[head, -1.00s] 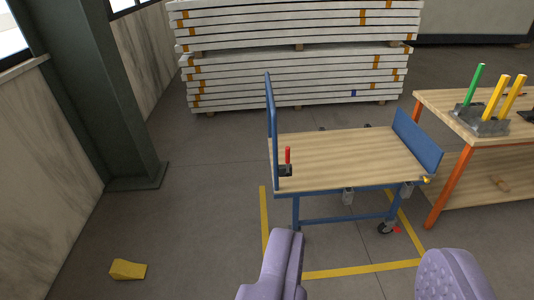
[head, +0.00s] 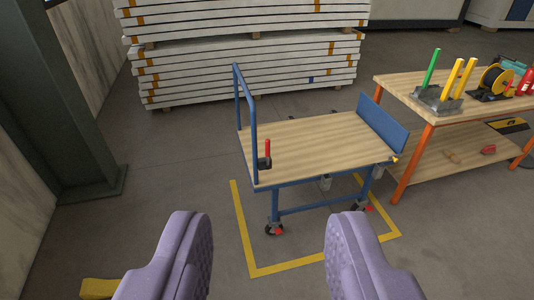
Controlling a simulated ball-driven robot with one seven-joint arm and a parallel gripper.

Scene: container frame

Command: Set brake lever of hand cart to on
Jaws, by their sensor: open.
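The hand cart (head: 305,142) has a light wooden deck, a blue frame, a blue push handle (head: 240,105) at its left end and a blue end board at its right. The brake lever (head: 267,150) has a red grip that stands upright in a dark bracket beside the handle's near post. My gripper (head: 270,225) shows as two purple padded fingers spread wide apart at the bottom of the head view. It is open and empty, in front of the cart and apart from it. Red parts show at the cart's caster wheels (head: 274,229).
A yellow floor outline (head: 243,240) surrounds the cart. A workbench (head: 400,150) with colored handles and a reel stands close at the right. Stacked panels (head: 230,75) lie behind. A dark column (head: 60,110) stands left, and a yellow wedge (head: 98,288) lies near front left. Floor between column and cart is clear.

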